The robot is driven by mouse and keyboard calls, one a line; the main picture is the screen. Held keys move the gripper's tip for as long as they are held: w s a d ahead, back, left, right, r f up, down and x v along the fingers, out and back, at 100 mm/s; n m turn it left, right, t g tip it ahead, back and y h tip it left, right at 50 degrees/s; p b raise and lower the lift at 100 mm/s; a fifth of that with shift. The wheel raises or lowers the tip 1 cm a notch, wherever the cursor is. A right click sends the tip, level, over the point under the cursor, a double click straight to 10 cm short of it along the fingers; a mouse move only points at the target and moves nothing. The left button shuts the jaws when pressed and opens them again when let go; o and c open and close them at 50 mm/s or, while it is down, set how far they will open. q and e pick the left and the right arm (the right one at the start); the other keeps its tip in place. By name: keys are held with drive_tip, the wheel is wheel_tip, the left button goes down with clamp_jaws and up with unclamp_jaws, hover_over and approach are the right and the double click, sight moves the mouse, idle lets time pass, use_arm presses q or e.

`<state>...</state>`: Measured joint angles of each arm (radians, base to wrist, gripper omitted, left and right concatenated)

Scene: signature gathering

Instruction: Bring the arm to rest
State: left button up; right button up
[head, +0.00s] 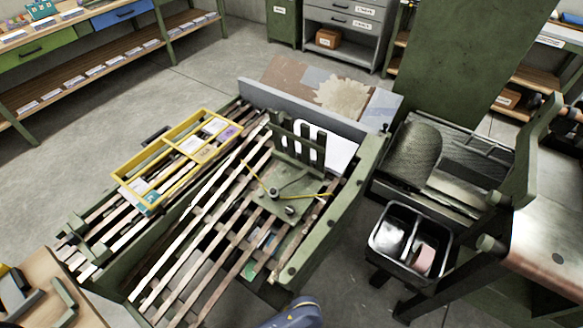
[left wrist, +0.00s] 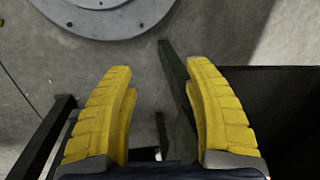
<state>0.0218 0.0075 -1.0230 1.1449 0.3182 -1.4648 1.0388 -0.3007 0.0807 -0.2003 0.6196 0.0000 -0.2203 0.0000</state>
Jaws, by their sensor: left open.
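My left gripper (left wrist: 158,70) shows in the left wrist view with its two yellow fingers spread apart. No object is held between them. Concrete floor and a dark green bar (left wrist: 176,95) show in the gap, below the fingers. Neither gripper's fingers show in the head view. A dark blue rounded part, which looks like a piece of my arm, shows at the bottom edge of the head view. My right gripper is out of sight.
The green slatted machine (head: 290,190) fills the middle of the head view. A yellow divided tray (head: 150,160) holding cards rests on its slats. Black bins (head: 380,245) stand at its right. A wooden table (head: 85,305) is at lower left. Open floor (head: 200,75) lies behind.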

use_arm(q)
drive_tip(key=s+a+f, duration=0.5)
drive_tip(key=s+a, duration=0.1)
drive_tip(key=a, duration=0.3)
drive_tip(key=s+a+f+h, duration=0.1)
drive_tip(key=s+a+f, duration=0.4)
drive_tip(key=s+a, duration=0.2)
drive_tip(key=s+a+f+n, duration=0.1)
drive_tip(key=s+a+f, duration=0.4)
drive_tip(key=a, duration=0.5)
drive_tip(key=shift+s+a+f+t, duration=0.35)
drive_tip(key=shift+s+t, duration=0.05)
drive_tip(key=shift+s, duration=0.45)
